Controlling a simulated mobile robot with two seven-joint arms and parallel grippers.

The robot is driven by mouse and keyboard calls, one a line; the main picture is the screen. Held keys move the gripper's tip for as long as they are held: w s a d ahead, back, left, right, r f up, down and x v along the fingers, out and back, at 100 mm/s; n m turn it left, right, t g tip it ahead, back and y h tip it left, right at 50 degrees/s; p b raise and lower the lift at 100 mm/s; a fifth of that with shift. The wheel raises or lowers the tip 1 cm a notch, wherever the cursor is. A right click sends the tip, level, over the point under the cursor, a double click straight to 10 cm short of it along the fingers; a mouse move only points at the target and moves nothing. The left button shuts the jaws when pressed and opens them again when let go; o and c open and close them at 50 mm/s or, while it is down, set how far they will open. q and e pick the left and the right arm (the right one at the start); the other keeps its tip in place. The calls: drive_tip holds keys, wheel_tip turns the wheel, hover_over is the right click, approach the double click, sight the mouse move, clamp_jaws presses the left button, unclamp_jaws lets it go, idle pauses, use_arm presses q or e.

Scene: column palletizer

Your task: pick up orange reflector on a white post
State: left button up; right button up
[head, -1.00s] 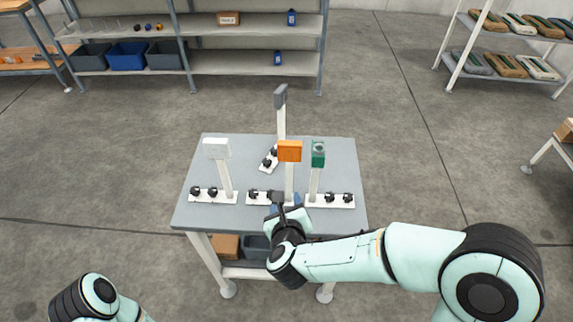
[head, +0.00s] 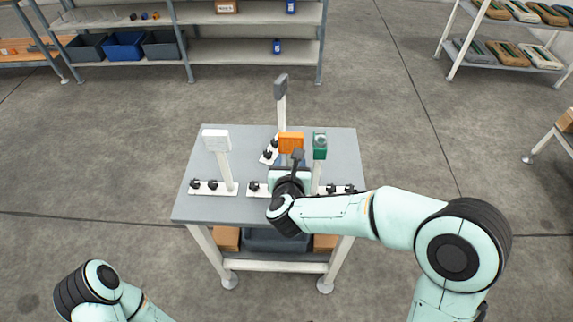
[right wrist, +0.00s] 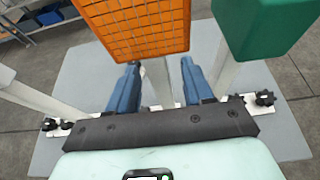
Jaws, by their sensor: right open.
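The orange reflector (head: 291,142) is a square plate on top of a white post near the middle of the table. In the right wrist view the reflector (right wrist: 138,28) fills the upper middle, with its gridded face towards the camera. Its white post (right wrist: 160,82) shows between the two blue fingers; I cannot tell how deep it sits between them. My right gripper (right wrist: 161,84) is open, just below the reflector, with a gap on both sides of the post. In the head view my right wrist hides most of this post. My left gripper is out of view.
A green reflector (head: 320,146) on a post stands close on the right. A white one (head: 216,140) stands at the left and a grey one (head: 281,87) behind. All stand on the grey table (head: 340,150). Shelves (head: 250,62) stand at the back.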

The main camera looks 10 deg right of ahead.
drive_tip(key=x, duration=0.3)
drive_tip(key=shift+w+f, duration=0.1)
clamp_jaws()
drive_tip(key=shift+r, duration=0.2)
